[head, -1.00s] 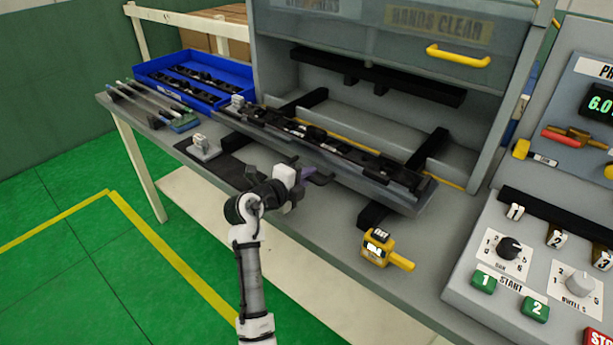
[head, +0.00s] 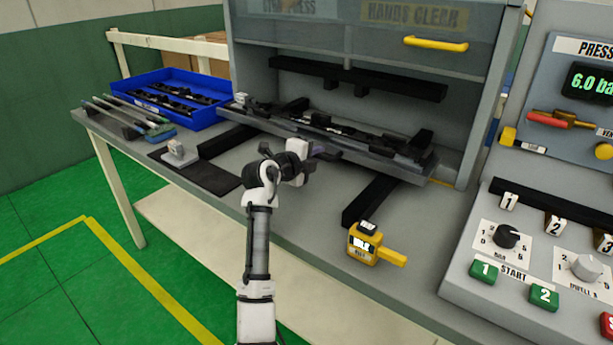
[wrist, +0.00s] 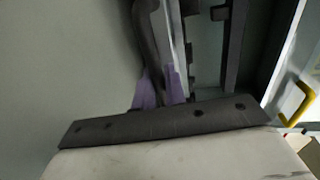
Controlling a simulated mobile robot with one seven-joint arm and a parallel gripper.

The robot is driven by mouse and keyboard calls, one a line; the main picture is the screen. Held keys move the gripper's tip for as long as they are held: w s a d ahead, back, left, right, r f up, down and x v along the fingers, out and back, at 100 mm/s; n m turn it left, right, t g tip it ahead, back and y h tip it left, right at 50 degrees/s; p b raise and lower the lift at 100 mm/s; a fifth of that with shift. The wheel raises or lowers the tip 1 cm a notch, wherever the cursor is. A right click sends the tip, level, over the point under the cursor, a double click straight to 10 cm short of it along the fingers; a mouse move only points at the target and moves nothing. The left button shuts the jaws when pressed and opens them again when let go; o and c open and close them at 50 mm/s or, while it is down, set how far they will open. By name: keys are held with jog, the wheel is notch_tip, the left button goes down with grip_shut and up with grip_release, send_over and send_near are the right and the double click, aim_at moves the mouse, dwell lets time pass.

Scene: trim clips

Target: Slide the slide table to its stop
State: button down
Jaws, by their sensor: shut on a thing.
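The slide table (head: 405,168) is a long grey plate carrying black trim parts, standing partly inside the press opening in the head view. Two black rails (head: 370,200) run under it toward the bench front. My gripper (head: 318,153) is at the front edge of the slide table, near its middle. In the wrist view my purple fingertips (wrist: 160,88) are closed about a dark bar along the table's edge. The exact grip point is partly hidden by my wrist in the head view.
A blue bin (head: 170,97) with black parts stands at the back left. Rods (head: 125,118) and a small clip stand (head: 176,152) lie left. A yellow device (head: 366,243) sits at the bench front, beside the control panel (head: 545,240). The raised guard has a yellow handle (head: 435,42).

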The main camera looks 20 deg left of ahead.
jog(key=shift+w+d, duration=0.2)
jog(key=shift+w, duration=0.35)
jog(key=c, duration=1.5)
grip_release()
jog(key=shift+c, duration=0.2)
jog(key=b+v, duration=0.3)
jog(key=v, duration=0.9)
jog(key=shift+s+a, duration=0.1)
jog(key=shift+s, duration=0.25)
jog(key=shift+s+a+r, duration=0.2)
jog(key=shift+s, duration=0.3)
